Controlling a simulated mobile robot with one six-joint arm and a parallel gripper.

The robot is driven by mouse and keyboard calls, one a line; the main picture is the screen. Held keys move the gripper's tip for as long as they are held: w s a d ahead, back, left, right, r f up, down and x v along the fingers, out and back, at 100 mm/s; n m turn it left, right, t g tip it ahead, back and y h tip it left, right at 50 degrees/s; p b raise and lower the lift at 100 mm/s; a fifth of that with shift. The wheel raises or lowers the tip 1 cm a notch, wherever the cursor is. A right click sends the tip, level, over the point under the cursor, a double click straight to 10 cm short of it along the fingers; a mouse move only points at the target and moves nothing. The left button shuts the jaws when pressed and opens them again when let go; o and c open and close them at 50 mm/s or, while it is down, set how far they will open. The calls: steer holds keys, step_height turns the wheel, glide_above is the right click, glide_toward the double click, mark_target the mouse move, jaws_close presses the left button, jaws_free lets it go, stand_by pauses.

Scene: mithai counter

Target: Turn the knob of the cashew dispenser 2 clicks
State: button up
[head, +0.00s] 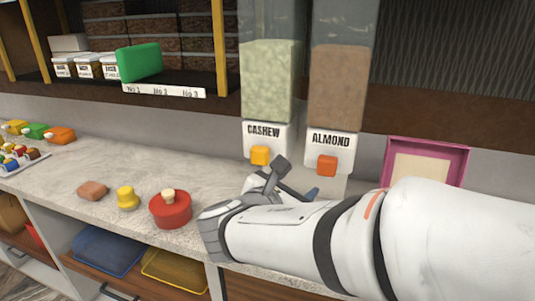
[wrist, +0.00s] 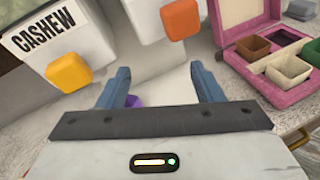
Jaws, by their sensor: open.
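The cashew dispenser (head: 266,140) stands at the back of the counter, with pale green contents and a "CASHEW" label. Its yellow-orange knob (head: 260,155) sits on the front; the knob also shows in the wrist view (wrist: 69,72) at the left. My gripper (head: 285,180) is open and empty, in front of and to the right of the cashew knob, apart from it. In the wrist view its two blue fingers (wrist: 162,88) are spread, with the cashew knob to the left of the left finger.
The almond dispenser (head: 333,140) with an orange knob (head: 327,166) stands close on the right. A pink box (head: 427,143) is right of it, holding small cups in the wrist view. A red lidded pot (head: 170,210), a yellow item (head: 128,198) and a brown block (head: 93,190) lie left on the counter.

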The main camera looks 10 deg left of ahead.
mark_target(258, 152)
steer(key=s+a+r+n+t+y, duration=0.1)
steer(key=a+r+n+t+y, duration=0.15)
steer(key=a, duration=0.25)
steer(key=s+a+r+n+t+y, duration=0.1)
steer(key=a+n, duration=0.2)
steer(key=a, duration=0.2)
steer(key=w, duration=0.5)
steer(key=w+d, duration=0.1)
steer(key=w, duration=0.1)
steer(key=shift+w, duration=0.3)
steer(key=c, duration=0.9)
steer(key=shift+d, duration=0.15)
steer(key=shift+c, duration=0.5)
steer(key=shift+m, duration=0.25)
